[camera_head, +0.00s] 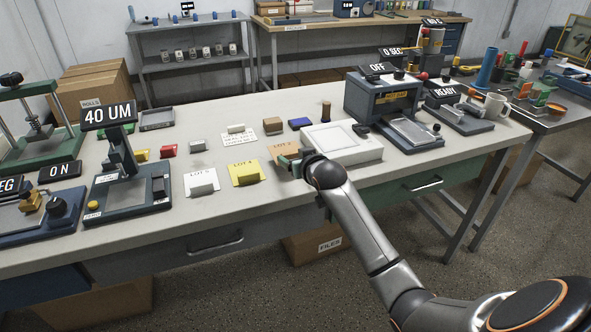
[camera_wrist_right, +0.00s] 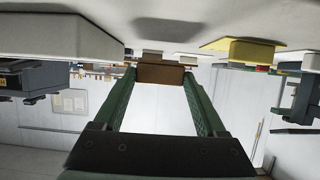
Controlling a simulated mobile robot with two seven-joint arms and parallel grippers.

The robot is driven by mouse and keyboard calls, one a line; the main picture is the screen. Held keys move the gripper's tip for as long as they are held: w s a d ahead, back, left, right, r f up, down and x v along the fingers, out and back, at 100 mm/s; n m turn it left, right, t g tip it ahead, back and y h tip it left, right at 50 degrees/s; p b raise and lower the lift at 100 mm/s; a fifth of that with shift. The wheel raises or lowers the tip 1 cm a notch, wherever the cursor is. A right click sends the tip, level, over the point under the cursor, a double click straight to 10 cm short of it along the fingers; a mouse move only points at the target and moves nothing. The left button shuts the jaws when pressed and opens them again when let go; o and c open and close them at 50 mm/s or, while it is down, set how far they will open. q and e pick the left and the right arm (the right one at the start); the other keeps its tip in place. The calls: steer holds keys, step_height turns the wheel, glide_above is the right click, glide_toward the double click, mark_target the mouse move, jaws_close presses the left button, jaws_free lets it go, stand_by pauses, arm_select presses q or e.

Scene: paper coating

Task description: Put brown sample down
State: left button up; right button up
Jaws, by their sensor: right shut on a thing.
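The brown sample, a tan card with dark lettering (camera_head: 283,148), shows at the front middle of the white table, partly hidden by my right gripper (camera_head: 294,161). In the right wrist view, which looks upside down, my right gripper's green fingers (camera_wrist_right: 161,85) are shut on the brown sample's block-like grip (camera_wrist_right: 160,73). A dark shadow lies on the tabletop near it. I cannot tell whether the sample touches the table. My left gripper is not in view.
Left of the gripper are a yellow LOT card (camera_head: 246,174) and a white LOT card (camera_head: 201,183). A white device with a flat plate (camera_head: 348,152) stands close on the right. Behind are a brown block (camera_head: 272,125), a blue block (camera_head: 300,124) and a white printed card (camera_head: 238,139).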

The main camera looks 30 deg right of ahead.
steer(key=shift+w+d+f, duration=0.1)
steer(key=shift+d+f, duration=0.1)
steer(key=shift+f, duration=1.6)
steer(key=shift+f, duration=0.2)
steer(key=o, duration=1.4)
